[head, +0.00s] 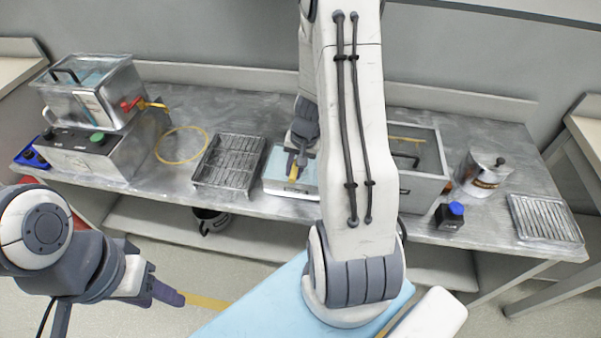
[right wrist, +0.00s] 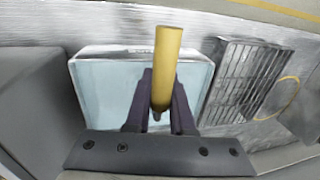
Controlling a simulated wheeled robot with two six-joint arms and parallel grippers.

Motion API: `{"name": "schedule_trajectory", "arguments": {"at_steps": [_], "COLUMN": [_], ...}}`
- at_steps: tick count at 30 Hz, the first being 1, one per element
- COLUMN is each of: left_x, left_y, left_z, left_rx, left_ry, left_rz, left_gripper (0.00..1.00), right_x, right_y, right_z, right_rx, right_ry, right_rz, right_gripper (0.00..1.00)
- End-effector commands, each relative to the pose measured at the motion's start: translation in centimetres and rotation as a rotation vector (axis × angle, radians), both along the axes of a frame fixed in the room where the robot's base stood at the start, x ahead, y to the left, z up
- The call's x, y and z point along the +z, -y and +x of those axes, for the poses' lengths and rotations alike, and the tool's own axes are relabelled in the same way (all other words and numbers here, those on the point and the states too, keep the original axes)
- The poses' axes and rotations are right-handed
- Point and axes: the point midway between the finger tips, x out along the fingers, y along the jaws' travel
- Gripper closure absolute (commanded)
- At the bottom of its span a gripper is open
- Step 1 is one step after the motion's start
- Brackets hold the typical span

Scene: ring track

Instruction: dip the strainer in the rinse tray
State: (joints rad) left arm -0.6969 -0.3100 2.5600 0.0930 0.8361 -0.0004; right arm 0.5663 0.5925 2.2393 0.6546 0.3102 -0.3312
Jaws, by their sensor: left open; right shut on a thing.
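The rinse tray (head: 277,184) is a pale tray with light blue water on the middle of the bench, partly hidden by my right arm. It also shows in the right wrist view (right wrist: 100,90). My right gripper (head: 302,150) is over the tray, shut on a yellow handle, which I take to be the strainer's (right wrist: 167,60). The handle stands up between the fingers (right wrist: 160,100) in the right wrist view. The strainer's lower end is hidden, so I cannot tell whether it touches the water. My left gripper (head: 168,295) is open and empty, in front of the bench at lower left.
A wire rack (head: 228,162) stands left of the tray, with a yellow ring (head: 182,145) beyond. A glass tank (head: 90,90) is at far left. Right are a grey bin (head: 420,188), a blue-capped bottle (head: 450,216), a metal pot (head: 482,175) and a slatted tray (head: 543,218).

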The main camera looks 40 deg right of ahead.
Motion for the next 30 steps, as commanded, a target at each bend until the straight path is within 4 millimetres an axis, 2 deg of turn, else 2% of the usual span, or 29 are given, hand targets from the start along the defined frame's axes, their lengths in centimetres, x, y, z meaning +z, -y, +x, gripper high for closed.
{"name": "schedule_trajectory", "arguments": {"at_steps": [14, 30], "left_x": [0.1, 3.0], "left_y": [0.0, 0.0], "left_z": [0.0, 0.0], "left_rx": [0.0, 0.0], "left_ry": [0.0, 0.0], "left_rz": [0.0, 0.0], "left_gripper": [0.5, 0.5], "right_x": [0.2, 3.5], "right_y": [0.1, 0.1], "right_z": [0.1, 0.1], "right_rx": [0.0, -0.001], "right_ry": [0.003, 0.003], "right_rz": [-0.002, -0.002], "right_gripper": [1.0, 1.0]}}
